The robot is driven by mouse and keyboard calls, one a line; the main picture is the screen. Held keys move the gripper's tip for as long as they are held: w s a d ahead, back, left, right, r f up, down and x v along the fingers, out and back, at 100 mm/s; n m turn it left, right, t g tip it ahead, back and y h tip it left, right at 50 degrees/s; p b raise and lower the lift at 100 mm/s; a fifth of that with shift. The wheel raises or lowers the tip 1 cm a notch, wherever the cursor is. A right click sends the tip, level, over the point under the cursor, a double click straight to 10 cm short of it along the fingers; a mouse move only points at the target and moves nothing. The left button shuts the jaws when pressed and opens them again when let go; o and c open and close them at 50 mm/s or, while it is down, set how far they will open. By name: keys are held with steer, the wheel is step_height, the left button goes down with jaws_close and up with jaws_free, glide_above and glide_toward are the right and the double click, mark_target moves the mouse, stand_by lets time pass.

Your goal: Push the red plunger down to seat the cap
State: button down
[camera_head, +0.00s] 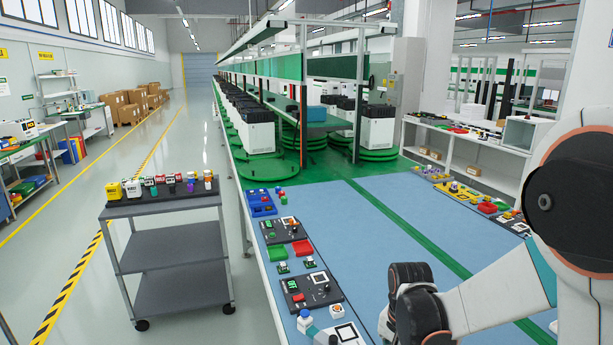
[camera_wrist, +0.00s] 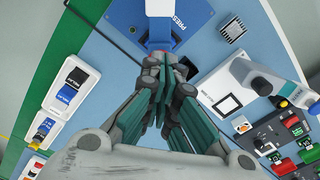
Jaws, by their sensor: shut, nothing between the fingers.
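In the wrist view, my gripper (camera_wrist: 166,72) points away from the camera with its fingers together and nothing between them. A blue station marked PRESS (camera_wrist: 184,14) lies just beyond the fingertips, with a white and blue upright part (camera_wrist: 160,22) in line with them. A small red part (camera_wrist: 153,71), possibly the plunger, shows beside the fingertips and is mostly hidden by them. I cannot tell whether they touch. The cap cannot be made out. In the head view my gripper is not clearly seen.
In the wrist view, white trays with switches (camera_wrist: 70,84) are at left. A grey device with a black knob (camera_wrist: 261,86) and a panel with red and green parts are at right. In the head view, the blue worktop (camera_head: 400,225) is largely clear; a grey cart (camera_head: 170,262) stands left.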

steer(key=shift+f+b, duration=1.1)
steer(key=shift+f, duration=0.2)
steer(key=shift+r, duration=0.1)
stand_by(0.4)
steer(key=shift+r+p, duration=1.7)
steer(key=shift+r, duration=0.7)
steer(key=shift+s+r, duration=0.15)
steer(key=shift+r, duration=0.35)
steer(key=s+r+n+t+b, duration=0.1)
steer(key=s+r+n+t, duration=0.6)
steer(key=s+r, duration=0.7)
step_height(320, 180, up, 2)
steer(key=shift+s+r+n, duration=0.1)
steer(key=shift+s+n, duration=0.25)
steer(key=shift+n, duration=0.35)
